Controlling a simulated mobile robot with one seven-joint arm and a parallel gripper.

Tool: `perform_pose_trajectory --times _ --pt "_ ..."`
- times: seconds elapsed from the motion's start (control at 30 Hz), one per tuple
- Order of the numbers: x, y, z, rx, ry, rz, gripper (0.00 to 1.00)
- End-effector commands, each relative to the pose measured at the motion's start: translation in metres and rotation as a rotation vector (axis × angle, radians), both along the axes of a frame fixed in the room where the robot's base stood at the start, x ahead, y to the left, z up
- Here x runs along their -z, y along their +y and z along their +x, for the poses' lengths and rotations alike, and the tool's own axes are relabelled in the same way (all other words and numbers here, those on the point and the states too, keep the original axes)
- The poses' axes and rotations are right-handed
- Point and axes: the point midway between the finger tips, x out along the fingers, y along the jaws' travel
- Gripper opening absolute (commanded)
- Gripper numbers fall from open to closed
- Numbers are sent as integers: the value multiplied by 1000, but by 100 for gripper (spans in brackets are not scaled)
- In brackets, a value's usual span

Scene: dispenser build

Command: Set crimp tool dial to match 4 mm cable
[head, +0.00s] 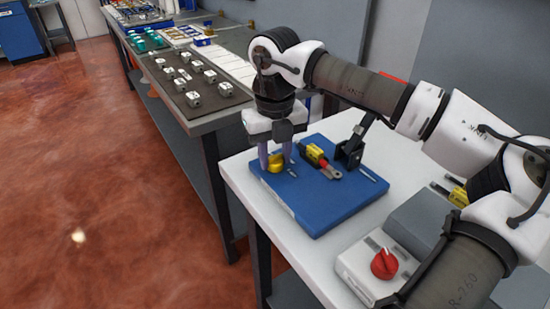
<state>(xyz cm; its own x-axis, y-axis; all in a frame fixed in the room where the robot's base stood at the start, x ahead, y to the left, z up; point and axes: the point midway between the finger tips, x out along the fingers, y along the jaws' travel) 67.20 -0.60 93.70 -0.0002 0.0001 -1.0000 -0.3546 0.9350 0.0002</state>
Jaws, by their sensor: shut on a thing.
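My gripper (275,163) points down over the left part of a blue board (322,214). Its two pale fingers are on either side of a rounded yellow piece (275,161), shut on it. This piece looks like a dial, but its markings are too small to read. A small grey metal part (292,172) lies just right of the fingers. A yellow and black tool with a red part (320,160) lies on the board to the right of my gripper. A black upright holder (350,152) stands behind it. No cable size can be read.
The board lies on a white table (239,174). A white box with a red knob (384,264) and a grey block (418,219) stand nearer, at right. Another table at the left back has a dark mat (172,88) with several small grey blocks. The red floor at left is clear.

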Motion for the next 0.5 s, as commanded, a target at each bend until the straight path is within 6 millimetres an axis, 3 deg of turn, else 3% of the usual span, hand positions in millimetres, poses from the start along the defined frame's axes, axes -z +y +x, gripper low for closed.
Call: perform_pose_trajectory --times 0.5 --pt "-1 0 0 36 -2 2 9"
